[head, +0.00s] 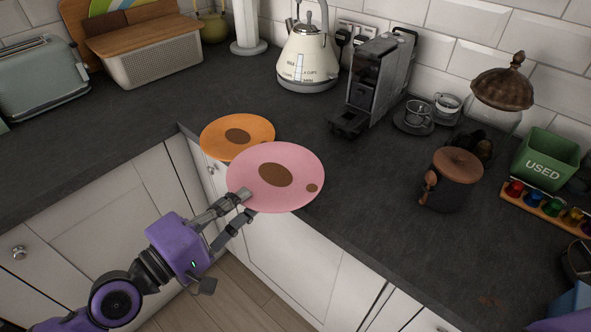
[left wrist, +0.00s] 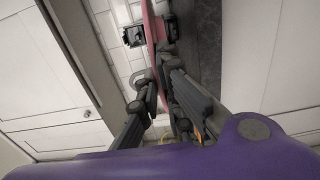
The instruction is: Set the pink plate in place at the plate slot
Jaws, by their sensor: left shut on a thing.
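The pink plate (head: 298,160) has a brown spot at its centre and a smaller one near its rim. My left gripper (head: 246,205) is shut on the plate's near left rim and holds it at the worktop's front edge, partly out over the cabinet fronts. In the left wrist view the pink plate (left wrist: 151,25) shows nearly edge-on between the fingers of my left gripper (left wrist: 158,80). An orange plate (head: 213,133) with a brown centre lies at the worktop's inner corner, just behind and left of the pink one. I cannot make out a marked plate slot. My right gripper is not in view.
A kettle (head: 308,60), a coffee machine (head: 377,85) and glass cups (head: 418,113) stand at the back. A dark canister (head: 447,190), a green bin (head: 545,158) and a rack of coloured capsules (head: 545,206) stand right. The slate worktop (head: 350,185) right of the plate is clear.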

